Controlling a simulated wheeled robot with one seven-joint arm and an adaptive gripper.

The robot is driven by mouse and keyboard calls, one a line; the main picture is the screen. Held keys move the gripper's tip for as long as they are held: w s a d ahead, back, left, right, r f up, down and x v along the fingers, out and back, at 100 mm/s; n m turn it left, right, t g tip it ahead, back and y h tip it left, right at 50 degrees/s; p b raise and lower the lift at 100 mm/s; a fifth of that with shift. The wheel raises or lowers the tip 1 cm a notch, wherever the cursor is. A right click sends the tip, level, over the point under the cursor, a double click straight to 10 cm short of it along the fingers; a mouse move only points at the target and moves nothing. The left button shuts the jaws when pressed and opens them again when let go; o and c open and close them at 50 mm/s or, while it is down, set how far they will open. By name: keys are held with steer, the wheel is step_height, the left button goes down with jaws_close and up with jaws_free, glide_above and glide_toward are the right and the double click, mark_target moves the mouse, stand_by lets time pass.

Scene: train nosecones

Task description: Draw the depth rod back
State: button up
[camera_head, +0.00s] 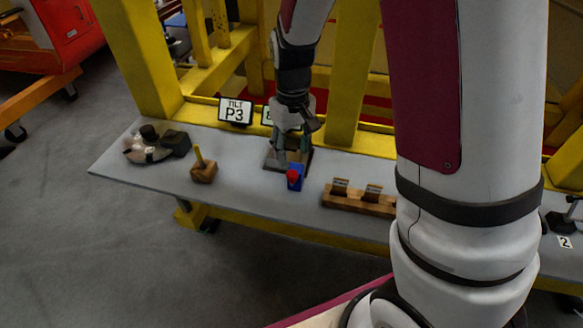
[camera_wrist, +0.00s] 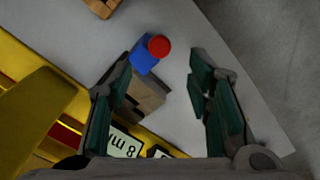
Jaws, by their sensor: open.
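A small blue block (camera_head: 295,184) with a round red knob (camera_head: 293,175) stands at the front of a dark-edged plate (camera_head: 273,164) on the grey bench. In the wrist view the blue block (camera_wrist: 143,55) and red knob (camera_wrist: 159,46) lie just past my fingertips, beside a brown block (camera_wrist: 148,98). The knob may be the end of the depth rod; I cannot tell, and no separate rod shows. My gripper (camera_head: 292,152) points down over the plate, behind the blue block. In the wrist view my gripper (camera_wrist: 163,78) is open, with nothing visibly held.
A wooden block with a yellow peg (camera_head: 203,168) and dark parts (camera_head: 160,145) stand to the left. A wooden rack (camera_head: 358,199) stands to the right. The bench's front left is clear.

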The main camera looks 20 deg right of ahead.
mark_target(292, 174)
step_height(292, 174, down, 8)
steer(key=shift+r+p, duration=0.1)
steer(key=shift+p, duration=0.25)
jaws_close()
